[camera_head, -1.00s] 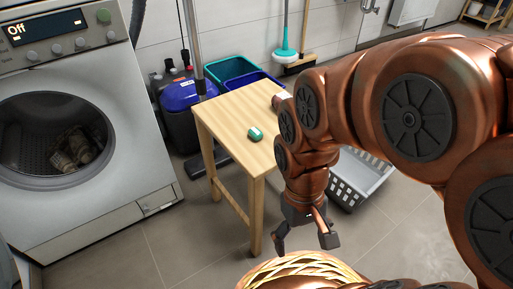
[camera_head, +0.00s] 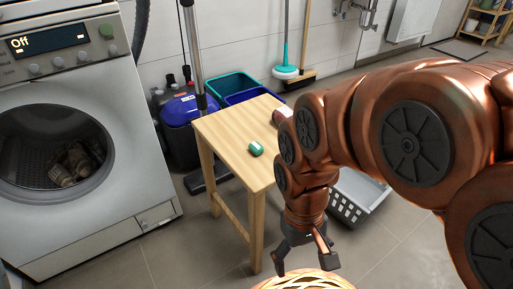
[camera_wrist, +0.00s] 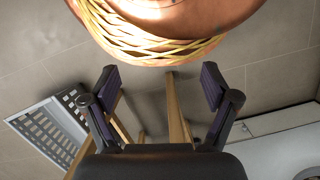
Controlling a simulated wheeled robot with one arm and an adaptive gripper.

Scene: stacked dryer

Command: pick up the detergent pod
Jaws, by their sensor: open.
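A small green item with a pale label, which looks like the detergent pod (camera_head: 256,148), lies on top of the light wooden table (camera_head: 225,125). My gripper (camera_head: 305,266) is open and empty. In the head view it hangs in front of and below the tabletop, to the lower right of the pod and well apart from it. In the wrist view my gripper (camera_wrist: 160,85) has its fingers spread with nothing between them. Table legs show behind the fingers, and the pod cannot be seen there.
A wicker basket (camera_wrist: 135,40) is close to my gripper. A reddish container (camera_head: 281,114) stands on the table, partly hidden by my arm. A front-loading dryer (camera_head: 75,215) is at left. A grey plastic basket (camera_head: 352,200) is on the floor, right of the table.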

